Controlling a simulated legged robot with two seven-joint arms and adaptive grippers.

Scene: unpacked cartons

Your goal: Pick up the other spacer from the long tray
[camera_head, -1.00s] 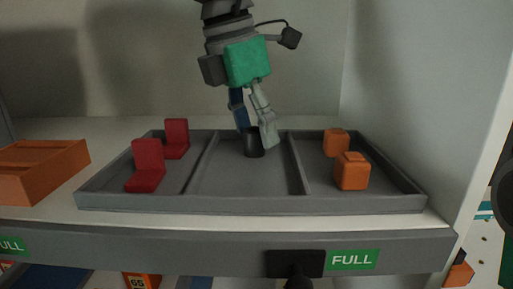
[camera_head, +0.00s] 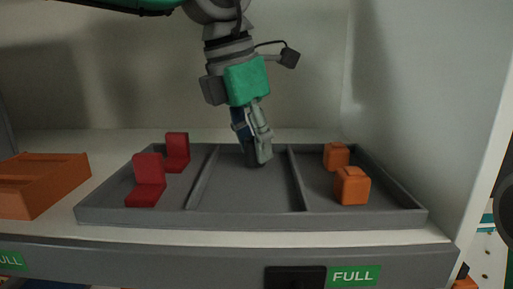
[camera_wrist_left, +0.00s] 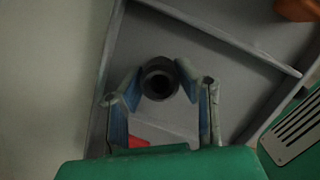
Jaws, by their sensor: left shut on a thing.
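The long grey tray (camera_head: 245,223) lies on the shelf and has three compartments. A dark, ring-shaped spacer (camera_head: 254,164) stands in the middle compartment, mostly hidden by my fingers in the head view. My left gripper (camera_head: 258,157) comes down from above and is shut on this spacer, which appears to be still at the tray floor. In the left wrist view the spacer (camera_wrist_left: 160,78) shows its round open end between the two fingertips of the left gripper (camera_wrist_left: 160,82). No second spacer shows. My right gripper is not in view.
Two red L-shaped parts (camera_head: 146,181) stand in the left compartment and two orange blocks (camera_head: 352,186) in the right one. An orange box (camera_head: 40,182) is left of the tray. A white wall (camera_head: 425,110) rises close on the right. The rest of the middle compartment is clear.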

